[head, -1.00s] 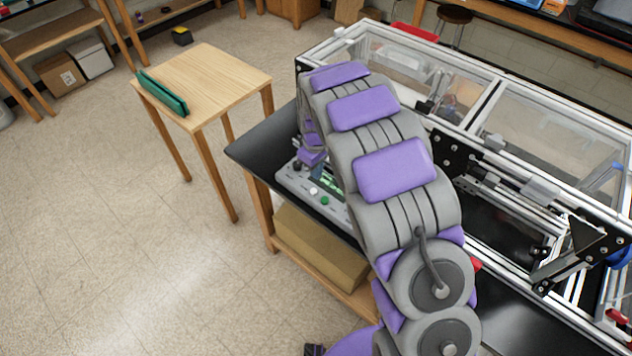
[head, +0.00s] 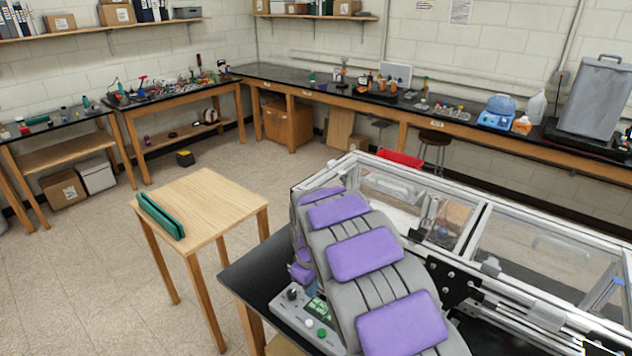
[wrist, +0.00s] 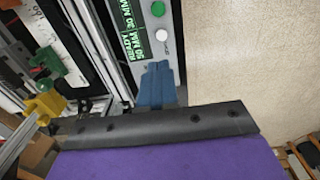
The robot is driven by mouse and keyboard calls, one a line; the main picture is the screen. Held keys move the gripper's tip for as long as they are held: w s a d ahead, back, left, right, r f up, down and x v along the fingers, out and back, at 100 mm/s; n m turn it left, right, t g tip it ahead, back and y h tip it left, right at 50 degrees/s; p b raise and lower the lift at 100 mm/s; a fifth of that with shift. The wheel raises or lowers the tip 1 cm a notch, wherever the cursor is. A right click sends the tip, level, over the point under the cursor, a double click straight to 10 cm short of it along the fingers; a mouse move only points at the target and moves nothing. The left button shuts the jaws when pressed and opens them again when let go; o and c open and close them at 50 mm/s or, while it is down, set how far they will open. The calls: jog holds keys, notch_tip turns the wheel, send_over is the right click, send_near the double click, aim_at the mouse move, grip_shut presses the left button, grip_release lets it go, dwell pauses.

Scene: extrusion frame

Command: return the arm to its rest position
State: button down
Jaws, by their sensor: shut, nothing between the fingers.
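My arm (head: 365,255), grey with purple pads, arches over the front of the machine's black table in the head view. My gripper (wrist: 157,72) shows its blue fingers together and empty in the wrist view. They point at the control panel (wrist: 115,15), beside its display and white button (wrist: 162,34); whether they touch it I cannot tell. In the head view the panel (head: 288,312) lies just below the arm's far end, and the fingers cannot be made out there.
The framed machine with clear covers (head: 440,200) stands right of my arm. A wooden table (head: 215,205) with a green case (head: 160,215) stands to the left. Benches (head: 330,95) line the walls. Open floor (head: 90,270) lies at left.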

jog(key=s+d+r+m+b, duration=0.1)
jog(key=s+d+r+m, duration=0.1)
jog(key=s+d+r, duration=0.3)
jog(key=s+d+r+m+g+b, duration=0.1)
jog(key=s+d+m, duration=0.15)
jog(key=s, duration=0.45)
jog(key=s+d+r+m+b, duration=0.2)
jog(key=s+d+r, duration=0.1)
jog(key=s+d, duration=0.25)
jog(key=s+d+f+m+b, duration=0.1)
jog(key=s+m, duration=0.1)
jog(key=s, duration=0.9)
jog(key=s+d+f+m+g+b, duration=0.1)
jog(key=s+d+m, duration=0.1)
jog(key=s, duration=1)
jog(key=shift+d, duration=0.2)
